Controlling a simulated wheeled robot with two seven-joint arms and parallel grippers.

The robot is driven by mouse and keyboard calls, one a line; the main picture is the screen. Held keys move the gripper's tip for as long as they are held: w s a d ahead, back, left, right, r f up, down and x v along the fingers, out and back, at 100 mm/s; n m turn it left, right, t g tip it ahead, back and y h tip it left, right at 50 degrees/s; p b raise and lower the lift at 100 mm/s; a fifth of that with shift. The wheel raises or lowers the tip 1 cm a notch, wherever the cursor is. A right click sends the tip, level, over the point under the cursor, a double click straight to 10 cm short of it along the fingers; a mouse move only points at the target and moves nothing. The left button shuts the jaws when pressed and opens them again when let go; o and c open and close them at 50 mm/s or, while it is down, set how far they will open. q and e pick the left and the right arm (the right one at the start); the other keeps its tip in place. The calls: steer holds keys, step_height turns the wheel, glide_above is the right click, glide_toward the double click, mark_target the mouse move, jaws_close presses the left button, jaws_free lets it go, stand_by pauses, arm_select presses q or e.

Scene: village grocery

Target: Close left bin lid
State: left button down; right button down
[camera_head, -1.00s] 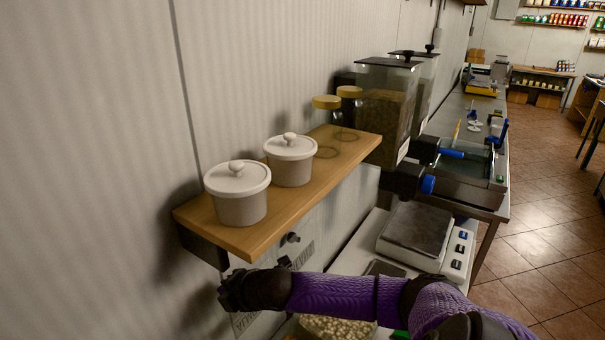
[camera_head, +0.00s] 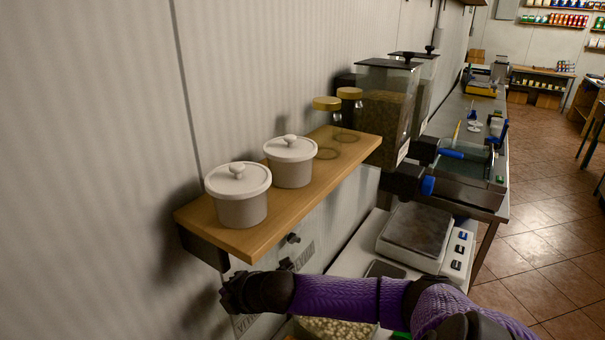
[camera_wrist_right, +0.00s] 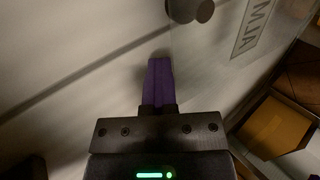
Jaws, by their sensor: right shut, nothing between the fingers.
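A clear lid panel (camera_head: 308,243) with a printed label stands raised below the wooden shelf, against the wall. A dark round knob (camera_head: 292,238) shows on it. In the right wrist view the clear panel (camera_wrist_right: 222,55) bears reversed lettering, with a dark knob (camera_wrist_right: 190,10) at the top. My right gripper (camera_head: 235,293) reaches in from the right, beside the panel. Its purple fingers (camera_wrist_right: 159,68) are shut and empty, below the knob and close to the panel's edge. I cannot tell whether they touch it. A bin of pale contents (camera_head: 336,328) is partly hidden under my purple arm. My left gripper is out of view.
A scale (camera_head: 413,232) stands on the counter to the right. Open floor (camera_head: 545,245) lies further right. A tan box-like shape (camera_wrist_right: 275,127) shows in the wrist view.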

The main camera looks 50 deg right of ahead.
steer(key=s+f+p, duration=0.1)
steer(key=s+p, duration=0.3)
steer(key=s, duration=0.4)
steer(key=shift+d+f, duration=0.2)
steer(key=shift+s, duration=0.1)
steer(key=s+d+f, duration=0.1)
steer(key=s+f, duration=0.1)
steer(key=s, duration=0.5)
steer(key=shift+d+f+p, duration=0.2)
steer(key=shift+f+p, duration=0.05)
steer(key=shift+p, duration=0.15)
steer(key=shift+h, duration=0.3)
